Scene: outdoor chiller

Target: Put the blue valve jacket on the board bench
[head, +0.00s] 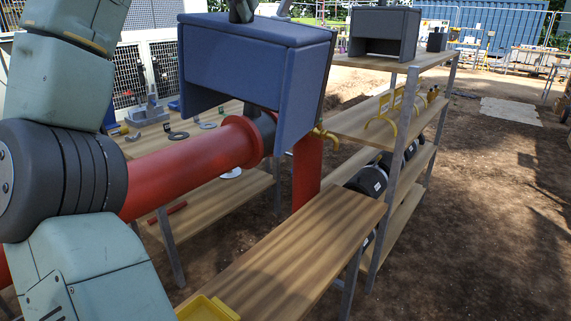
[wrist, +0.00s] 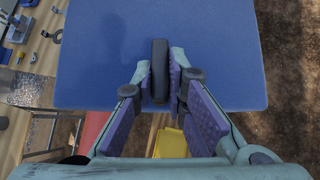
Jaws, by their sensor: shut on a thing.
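The blue valve jacket (head: 255,50) is a box-like cover with an open underside, seen large at the top middle of the head view. Its flat blue top (wrist: 100,60) fills the upper wrist view, with a dark handle (wrist: 160,85) in its middle. My gripper (wrist: 160,70) is shut on this handle, one finger on each side. In the head view only the gripper's lower end shows at the top edge. The jacket hangs over or around the red pipe's flanged end; I cannot tell if they touch. A bench with a bare wooden board top (head: 300,245) stands below, in front.
A red pipe (head: 185,170) runs behind my arm, with a yellow valve handle (head: 325,134) nearby. A shelf rack (head: 420,60) at right holds a grey jacket (head: 385,35). A yellow tray (head: 207,309) sits at the front bench's near end. Another bench behind holds metal parts.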

